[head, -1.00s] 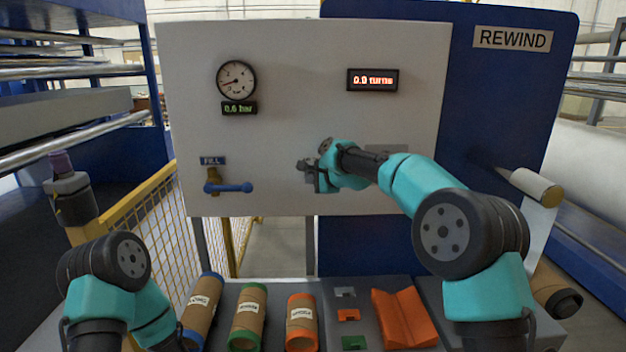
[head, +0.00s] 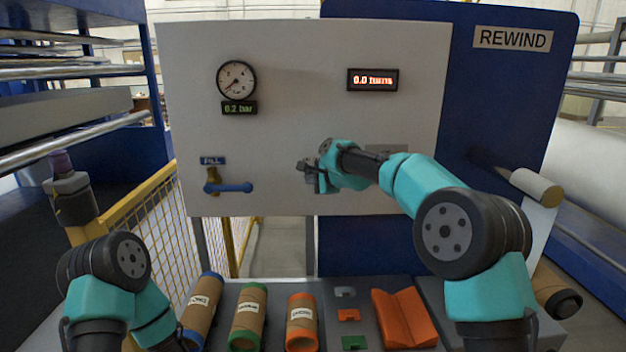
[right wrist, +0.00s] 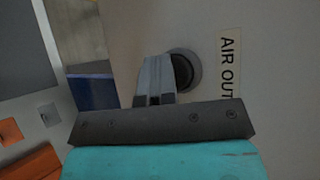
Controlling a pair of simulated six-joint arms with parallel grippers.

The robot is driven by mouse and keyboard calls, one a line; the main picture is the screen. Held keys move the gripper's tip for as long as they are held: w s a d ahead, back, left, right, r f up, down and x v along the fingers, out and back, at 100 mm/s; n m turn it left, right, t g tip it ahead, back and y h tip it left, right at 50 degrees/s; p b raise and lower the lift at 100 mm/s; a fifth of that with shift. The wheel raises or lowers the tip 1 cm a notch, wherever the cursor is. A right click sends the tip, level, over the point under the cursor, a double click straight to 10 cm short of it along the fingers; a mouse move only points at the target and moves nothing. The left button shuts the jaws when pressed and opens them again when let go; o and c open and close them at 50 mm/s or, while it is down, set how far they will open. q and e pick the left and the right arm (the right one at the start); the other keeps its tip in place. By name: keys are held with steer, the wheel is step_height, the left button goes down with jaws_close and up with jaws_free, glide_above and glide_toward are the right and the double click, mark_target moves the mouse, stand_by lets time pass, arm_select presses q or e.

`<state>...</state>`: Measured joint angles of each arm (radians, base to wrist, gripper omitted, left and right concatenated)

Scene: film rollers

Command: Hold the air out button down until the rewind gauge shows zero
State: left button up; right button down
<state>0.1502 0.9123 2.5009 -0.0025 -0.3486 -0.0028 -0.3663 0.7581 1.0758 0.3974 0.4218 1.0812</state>
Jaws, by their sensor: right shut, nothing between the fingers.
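The round rewind gauge (head: 236,80) is on the left of the light panel in the head view, with its needle low. The readout below it (head: 239,108) shows 0.2 bar. My right gripper (head: 306,166) is shut and empty, its fingertips at the panel's lower middle. In the right wrist view the closed fingers (right wrist: 155,78) overlap the edge of the dark round air out button (right wrist: 184,70), beside the AIR OUT label (right wrist: 229,66). How deep the button sits is hard to see. My left arm is at lower left, its gripper out of view.
A turns display (head: 373,80) reads 0.0 turns. A blue FILL lever (head: 230,187) lies horizontal at the panel's lower left. Labelled rolls (head: 248,317) and an orange V-shaped block (head: 404,318) are on the bench below. A yellow mesh fence (head: 150,220) stands at left.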

steer(key=shift+s, duration=0.8)
steer(key=shift+s, duration=0.1)
steer(key=s, duration=0.5)
steer(key=shift+d, duration=0.1)
steer(key=shift+w, duration=0.1)
